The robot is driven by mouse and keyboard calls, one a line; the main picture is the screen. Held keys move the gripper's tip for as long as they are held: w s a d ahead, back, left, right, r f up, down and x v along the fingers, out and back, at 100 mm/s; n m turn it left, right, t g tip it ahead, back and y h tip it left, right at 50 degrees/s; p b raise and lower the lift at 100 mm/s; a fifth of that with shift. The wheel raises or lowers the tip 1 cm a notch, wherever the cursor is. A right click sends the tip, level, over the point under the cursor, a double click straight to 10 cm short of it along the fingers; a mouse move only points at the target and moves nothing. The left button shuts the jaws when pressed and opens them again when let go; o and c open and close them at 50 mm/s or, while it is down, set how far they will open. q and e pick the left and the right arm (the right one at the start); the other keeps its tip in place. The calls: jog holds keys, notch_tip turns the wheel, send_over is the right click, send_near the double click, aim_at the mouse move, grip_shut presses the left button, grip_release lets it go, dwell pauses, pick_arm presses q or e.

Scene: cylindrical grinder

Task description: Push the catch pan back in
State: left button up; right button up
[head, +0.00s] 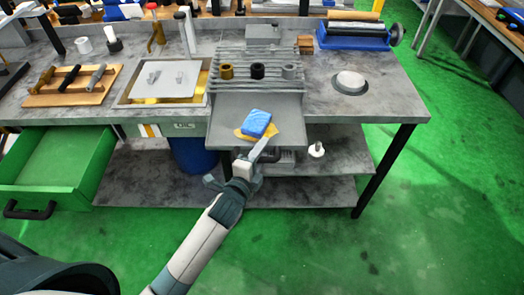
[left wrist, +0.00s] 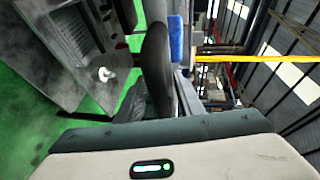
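The catch pan (head: 222,124) is a flat grey tray that sticks out from the front of the workbench, below the ribbed grey rack. A blue sponge (head: 256,122) and a yellow cloth (head: 241,133) lie on it near its front edge. The sponge also shows in the left wrist view (left wrist: 176,38). My left gripper (head: 258,150) is at the pan's front edge, just below the sponge. I cannot tell whether it touches the pan or how far its fingers are apart. My right gripper is not in view.
A green drawer (head: 60,165) stands open at the left. Dark, light and bronze rings sit on the ribbed rack (head: 262,66) behind the pan. A white object (head: 316,150) stands on the lower shelf (head: 335,165). The green floor (head: 430,200) at the right is clear.

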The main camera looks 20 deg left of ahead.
pick_arm(q)
jog(key=shift+s, duration=0.1)
grip_shut()
jog(key=w+a, duration=0.1)
jog(key=w, duration=0.3)
jog(key=w+a, duration=0.1)
jog(key=w, duration=0.3)
jog(key=w+a, duration=0.1)
jog(key=w, duration=0.3)
jog(key=shift+w+a+f, duration=0.1)
jog(key=shift+a+f, duration=0.15)
jog(key=shift+f, duration=0.1)
grip_release()
jog(key=shift+w, duration=0.15)
jog(key=shift+r, duration=0.25)
jog(key=b+v, duration=0.3)
jog(key=v, duration=1.4)
jog(key=shift+s+b, duration=0.2)
jog(key=shift+b, duration=0.1)
